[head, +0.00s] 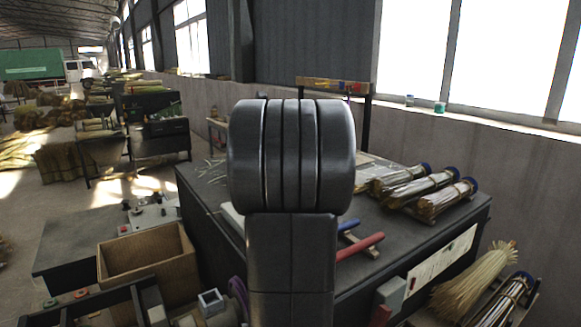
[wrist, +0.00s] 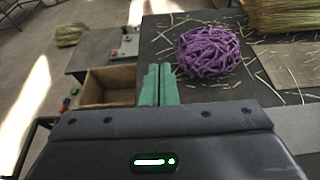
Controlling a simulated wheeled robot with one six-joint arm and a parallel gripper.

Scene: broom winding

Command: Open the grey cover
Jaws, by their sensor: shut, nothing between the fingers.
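My gripper (wrist: 158,84) shows in the wrist view as two green fingers. In the head view my dark arm stands in the middle and hides the gripper. A small light grey box (head: 391,291) is on the near side of the worktable, low and right of my arm. It may be the grey cover; I cannot tell whether it is open or shut. It does not show in the wrist view, so the fingers are apart from it.
The dark worktable (head: 455,212) carries wrapped bundles (head: 437,194) and a red-handled tool (head: 360,246). A purple cord ball (wrist: 208,50) lies on the table, right of the fingers. An open wooden box (head: 150,262) stands at left. Straw brooms (head: 475,280) are at lower right.

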